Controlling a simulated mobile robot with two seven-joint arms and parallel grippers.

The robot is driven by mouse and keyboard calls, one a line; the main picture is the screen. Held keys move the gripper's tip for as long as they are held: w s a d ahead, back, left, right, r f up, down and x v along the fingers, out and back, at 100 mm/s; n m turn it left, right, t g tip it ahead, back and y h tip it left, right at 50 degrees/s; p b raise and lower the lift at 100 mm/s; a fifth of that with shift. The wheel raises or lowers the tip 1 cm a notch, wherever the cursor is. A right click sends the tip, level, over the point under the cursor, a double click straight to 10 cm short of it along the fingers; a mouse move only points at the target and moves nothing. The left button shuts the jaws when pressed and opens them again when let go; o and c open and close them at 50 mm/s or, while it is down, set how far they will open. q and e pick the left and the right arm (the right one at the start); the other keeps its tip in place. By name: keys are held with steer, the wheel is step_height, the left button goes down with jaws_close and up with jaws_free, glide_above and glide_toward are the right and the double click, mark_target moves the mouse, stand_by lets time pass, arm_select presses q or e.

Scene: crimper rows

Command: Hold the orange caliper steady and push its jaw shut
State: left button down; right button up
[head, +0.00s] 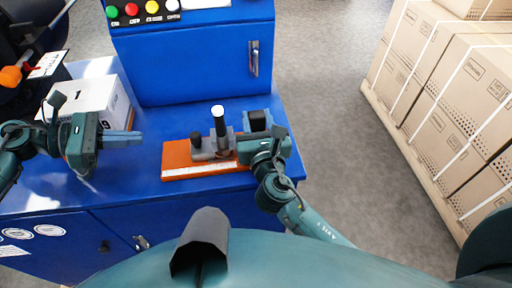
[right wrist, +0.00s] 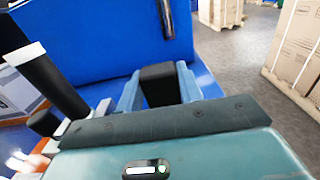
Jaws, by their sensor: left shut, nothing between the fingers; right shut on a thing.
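The orange caliper (head: 180,165) lies on the blue bench top, with a pale scale strip along its front edge. A grey sliding part with a black knob (head: 196,139) and an upright black handle with a white top (head: 219,125) stands on it. My right gripper (head: 257,119) is shut on a black block at the caliper's right end; the block (right wrist: 158,84) shows between the fingers in the right wrist view. Whether the block joins the caliper is hidden. My left gripper (head: 138,138) is shut and empty, left of the caliper and apart from it, fingers pointing right.
A white box (head: 95,100) stands behind my left gripper. A blue cabinet (head: 195,55) with coloured buttons rises at the back of the bench (head: 150,185). Cardboard boxes (head: 440,90) stand on the floor at right. Bare bench lies between my left gripper and the caliper.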

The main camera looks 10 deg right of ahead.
steer(key=o, duration=1.2)
steer(key=shift+c, duration=0.2)
